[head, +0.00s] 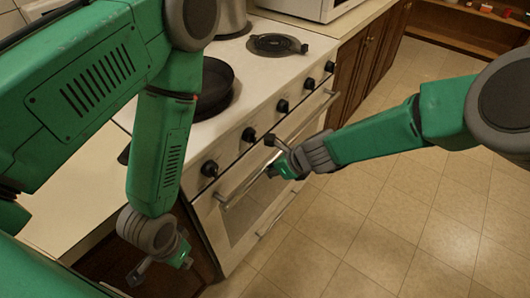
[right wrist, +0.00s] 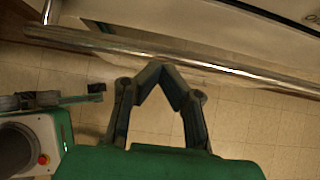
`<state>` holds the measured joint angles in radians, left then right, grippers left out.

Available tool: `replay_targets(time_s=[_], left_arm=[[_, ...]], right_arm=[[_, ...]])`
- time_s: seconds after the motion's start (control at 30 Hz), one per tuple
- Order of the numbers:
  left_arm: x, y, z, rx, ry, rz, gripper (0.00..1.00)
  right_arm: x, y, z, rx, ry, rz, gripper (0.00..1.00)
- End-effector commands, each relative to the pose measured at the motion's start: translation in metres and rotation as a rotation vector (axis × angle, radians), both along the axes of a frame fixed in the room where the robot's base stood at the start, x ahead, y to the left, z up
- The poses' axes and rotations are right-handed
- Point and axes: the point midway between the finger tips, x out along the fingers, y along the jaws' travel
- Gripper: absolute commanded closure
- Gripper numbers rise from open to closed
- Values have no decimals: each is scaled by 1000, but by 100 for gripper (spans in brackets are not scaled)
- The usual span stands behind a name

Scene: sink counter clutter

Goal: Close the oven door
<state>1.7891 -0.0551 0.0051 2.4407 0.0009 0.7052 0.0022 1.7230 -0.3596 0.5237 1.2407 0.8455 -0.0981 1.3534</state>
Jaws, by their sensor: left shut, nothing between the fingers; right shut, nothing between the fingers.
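The oven (head: 255,140) is a white stove with a row of black knobs. Its door (head: 245,212) is upright under the knobs and looks about flush with the front; I cannot tell if a small gap remains. The door's metal handle (head: 308,118) also crosses the top of the right wrist view (right wrist: 200,62). My right gripper (head: 273,158) is shut and empty in front of the handle; its fingertips meet in the right wrist view (right wrist: 160,68) beside the bar, contact unclear. My left gripper (head: 160,270) is shut and empty, low near the stove's left corner.
A dark pan (head: 214,85) and a metal pot (head: 232,15) stand on the stove top. Wooden cabinets (head: 375,50) continue to the right under a white counter. The tiled floor (head: 400,220) in front of the oven is clear.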

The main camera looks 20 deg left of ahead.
Motion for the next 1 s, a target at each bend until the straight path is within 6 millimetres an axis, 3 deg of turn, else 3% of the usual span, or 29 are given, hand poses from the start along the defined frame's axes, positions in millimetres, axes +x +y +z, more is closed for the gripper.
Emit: replay_targets(time_s=[0.07, 0.3, 0.6, 0.87, 1.0], left_arm=[[0, 0, 6, 0, 0, 0, 100], [0, 0, 9, 0, 0, 0, 100], [0, 0, 12, 1, 0, 1, 100], [0, 0, 12, 0, 0, 1, 100], [0, 0, 11, 0, 0, 0, 100]], right_arm=[[0, -10, 0, -6, 2, 1, 100], [7, 10, 53, -10, -5, 8, 100], [10, 18, 86, -4, -3, 6, 100], [10, 19, 93, -4, 0, 5, 100], [7, 4, 76, -52, -35, 42, 100]])
